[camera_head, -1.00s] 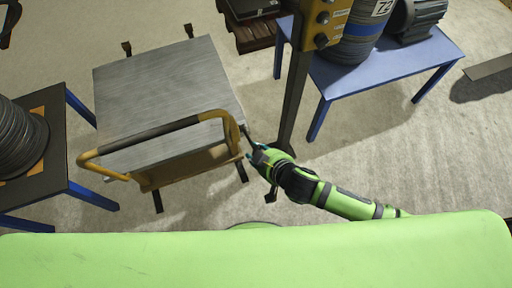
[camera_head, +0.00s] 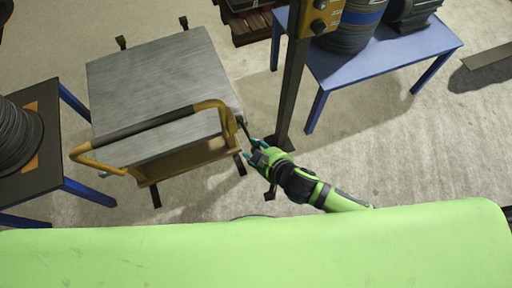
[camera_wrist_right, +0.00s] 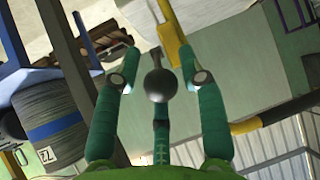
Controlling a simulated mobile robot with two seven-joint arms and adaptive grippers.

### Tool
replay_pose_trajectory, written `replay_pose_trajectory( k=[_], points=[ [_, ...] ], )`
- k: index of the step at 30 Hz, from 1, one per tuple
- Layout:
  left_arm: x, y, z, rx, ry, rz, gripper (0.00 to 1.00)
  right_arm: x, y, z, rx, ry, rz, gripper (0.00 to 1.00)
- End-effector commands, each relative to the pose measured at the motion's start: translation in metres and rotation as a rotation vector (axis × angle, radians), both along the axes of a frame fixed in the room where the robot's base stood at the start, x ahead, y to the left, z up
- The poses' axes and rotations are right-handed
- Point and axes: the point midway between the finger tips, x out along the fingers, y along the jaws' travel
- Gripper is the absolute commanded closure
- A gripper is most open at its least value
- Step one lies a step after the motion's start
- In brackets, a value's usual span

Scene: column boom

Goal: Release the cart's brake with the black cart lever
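The cart (camera_head: 160,80) has a flat grey top and a yellow push handle (camera_head: 85,155) with a dark grip. The thin black cart lever (camera_head: 244,128) stands at the cart's right front corner. In the right wrist view its round black knob (camera_wrist_right: 160,85) shows between my fingers. My green right gripper (camera_head: 257,153) is at the lever's near end in the head view. In the right wrist view, my right gripper (camera_wrist_right: 158,72) has its fingers spread on both sides of the knob, with gaps visible. My left gripper is out of view.
A dark post (camera_head: 291,95) with a yellow control box (camera_head: 321,17) stands just right of my right gripper. A blue table (camera_head: 385,70) with drums is behind it. Another table (camera_head: 45,165) with a cable coil (camera_head: 15,138) stands left of the cart. Floor right of my arm is clear.

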Motion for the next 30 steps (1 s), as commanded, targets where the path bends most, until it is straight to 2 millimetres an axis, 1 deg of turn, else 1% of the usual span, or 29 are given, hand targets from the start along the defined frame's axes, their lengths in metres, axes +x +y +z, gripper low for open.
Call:
replay_pose_trajectory(
  k=[1, 11, 16, 20, 27, 30],
  points=[
    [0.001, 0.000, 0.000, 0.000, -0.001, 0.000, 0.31, -0.001, -0.001, -0.002, -0.004, 0.003, -0.002, 0.60],
    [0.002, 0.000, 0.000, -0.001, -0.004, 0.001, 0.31, 0.001, -0.001, 0.000, -0.001, -0.003, 0.000, 0.60],
    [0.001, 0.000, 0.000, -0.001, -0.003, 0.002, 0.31, -0.006, -0.005, 0.007, -0.001, -0.004, 0.000, 0.60],
    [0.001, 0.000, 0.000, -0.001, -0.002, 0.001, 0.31, -0.020, -0.014, 0.020, 0.000, -0.002, 0.000, 0.60],
    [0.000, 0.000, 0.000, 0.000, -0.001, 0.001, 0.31, -0.055, -0.035, 0.051, -0.001, 0.000, 0.001, 0.60],
    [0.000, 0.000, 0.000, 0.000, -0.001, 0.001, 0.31, -0.066, -0.042, 0.061, -0.001, -0.001, 0.000, 0.60]
  ],
)
